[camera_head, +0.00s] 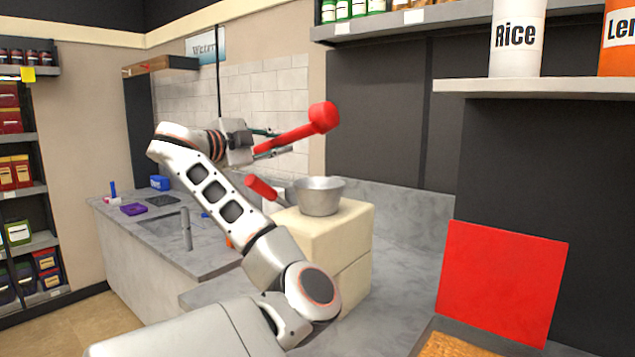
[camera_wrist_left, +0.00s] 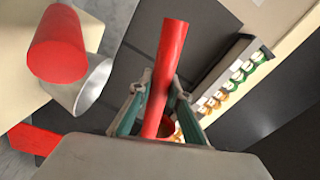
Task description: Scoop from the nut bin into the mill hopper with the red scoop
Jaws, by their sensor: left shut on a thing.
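My left gripper (camera_head: 270,143) is shut on the red scoop (camera_head: 322,117) and holds it in the air, above and slightly left of the mill hopper (camera_head: 318,200). The scoop's head points up and right; I cannot see whether anything is in it. In the left wrist view the red scoop (camera_wrist_left: 168,65) lies between the fingers (camera_wrist_left: 160,92), with the grey metal hopper (camera_wrist_left: 95,85) at the left. The hopper sits on the cream mill (camera_head: 345,226); its inside is mostly hidden. The nut bin (camera_head: 455,345) at the bottom right holds brown-orange contents and is partly cut off. My right gripper is not in view.
A red handle (camera_head: 262,187) stands out left of the hopper. A red upright panel (camera_head: 500,280) stands behind the nut bin. A shelf with a Rice canister (camera_head: 517,40) overhangs at the right. Grey counter (camera_head: 410,245) between mill and bin is clear.

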